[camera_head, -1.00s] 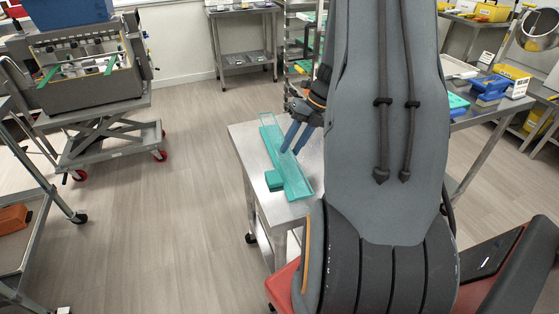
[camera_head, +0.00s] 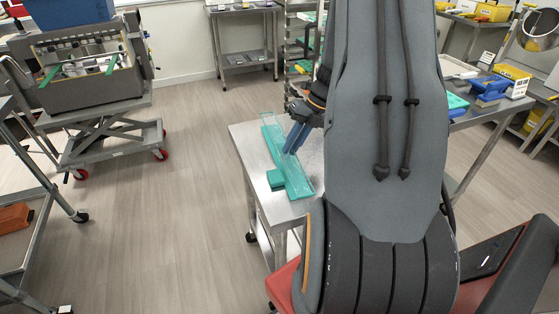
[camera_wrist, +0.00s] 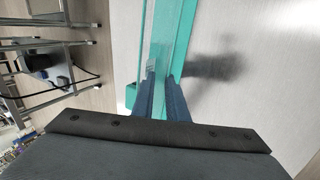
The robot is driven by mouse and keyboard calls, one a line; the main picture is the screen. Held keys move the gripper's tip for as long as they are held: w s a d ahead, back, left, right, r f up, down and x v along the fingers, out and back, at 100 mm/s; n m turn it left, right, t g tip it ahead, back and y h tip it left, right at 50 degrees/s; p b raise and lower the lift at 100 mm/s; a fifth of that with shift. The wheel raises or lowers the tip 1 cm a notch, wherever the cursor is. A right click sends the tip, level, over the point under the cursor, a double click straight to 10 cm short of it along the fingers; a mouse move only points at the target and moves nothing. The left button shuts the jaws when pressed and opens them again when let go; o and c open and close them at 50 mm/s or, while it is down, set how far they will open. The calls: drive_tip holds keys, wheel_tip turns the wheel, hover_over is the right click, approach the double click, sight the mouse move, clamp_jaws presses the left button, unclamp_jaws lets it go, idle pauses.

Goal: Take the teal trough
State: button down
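The teal trough (camera_head: 298,181) is a long, narrow piece, partly see-through, with a small teal block (camera_head: 276,178) at its left side near the front. It lies along the left part of a steel table. My gripper (camera_head: 290,152) comes in from above right, with its blue fingers close together at the trough's middle. In the wrist view, the gripper's fingers (camera_wrist: 161,82) stand on either side of a thin part of the trough (camera_wrist: 183,35), seemingly shut on it. The exact contact at the fingertips is partly hidden.
The steel table (camera_head: 243,133) has bare room beside the trough. A grey machine (camera_head: 92,88) stands on a wheeled lift cart at the left. My arm hides the table's middle.

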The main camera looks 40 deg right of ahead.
drive_tip(key=shift+s+f, duration=0.15)
drive_tip(key=shift+f, duration=0.15)
drive_tip(key=shift+d, duration=0.1)
drive_tip(key=shift+r+b, duration=0.4)
drive_tip(key=shift+b, duration=0.05)
wheel_tip(320, 180, up, 10)
drive_tip(key=b, duration=0.1)
idle(1.8)
